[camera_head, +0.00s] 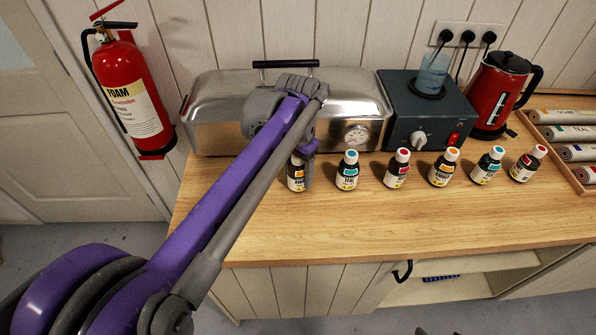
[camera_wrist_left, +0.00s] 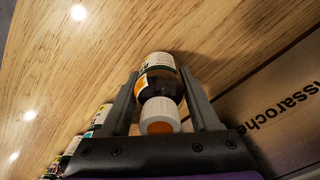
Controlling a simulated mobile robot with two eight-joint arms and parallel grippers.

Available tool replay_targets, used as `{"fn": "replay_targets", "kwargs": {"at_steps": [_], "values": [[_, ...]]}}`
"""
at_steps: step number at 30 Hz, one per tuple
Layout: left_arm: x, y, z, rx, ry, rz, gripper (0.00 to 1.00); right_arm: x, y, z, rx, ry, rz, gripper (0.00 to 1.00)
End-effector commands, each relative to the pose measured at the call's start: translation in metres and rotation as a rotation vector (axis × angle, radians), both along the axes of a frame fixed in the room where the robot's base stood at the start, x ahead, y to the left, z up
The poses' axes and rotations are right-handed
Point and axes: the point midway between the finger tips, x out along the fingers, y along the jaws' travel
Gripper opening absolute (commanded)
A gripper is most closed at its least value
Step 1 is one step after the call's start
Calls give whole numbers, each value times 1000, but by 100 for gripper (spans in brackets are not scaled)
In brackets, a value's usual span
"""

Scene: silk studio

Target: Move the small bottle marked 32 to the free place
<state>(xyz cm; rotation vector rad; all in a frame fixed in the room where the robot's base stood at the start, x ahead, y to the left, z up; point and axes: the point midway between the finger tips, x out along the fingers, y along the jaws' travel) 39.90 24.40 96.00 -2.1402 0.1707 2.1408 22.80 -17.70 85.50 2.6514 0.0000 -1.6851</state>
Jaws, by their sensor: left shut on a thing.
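A row of small dark bottles with white labels and coloured caps stands on the wooden worktop. My left gripper (camera_head: 303,158) is at the left end of the row, shut on the leftmost bottle (camera_head: 296,182). In the left wrist view the gripper (camera_wrist_left: 165,95) has a finger on each side of this bottle (camera_wrist_left: 158,76), which has a white cap with an orange top. The number on its label is too small to read. To its right stand a teal-capped bottle (camera_head: 347,170), a red-capped bottle (camera_head: 397,168) and several more. My right gripper is not in view.
Behind the row are a steel steamer box (camera_head: 225,105), a dark blue hotplate (camera_head: 440,118) with a beaker, and a red kettle (camera_head: 497,95). A tray of rolls (camera_head: 550,142) is at the right. The worktop's front (camera_head: 400,225) is clear.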

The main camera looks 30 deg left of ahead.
Motion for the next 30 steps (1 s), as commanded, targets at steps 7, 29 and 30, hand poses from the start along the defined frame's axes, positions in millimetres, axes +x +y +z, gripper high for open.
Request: {"fn": "replay_targets", "kwargs": {"at_steps": [7,29,30], "values": [[0,0,-1,0,0,0,92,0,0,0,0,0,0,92],[0,0,84,0,0,1,92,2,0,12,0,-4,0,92],[0,0,92,0,0,1,92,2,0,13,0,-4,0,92]]}}
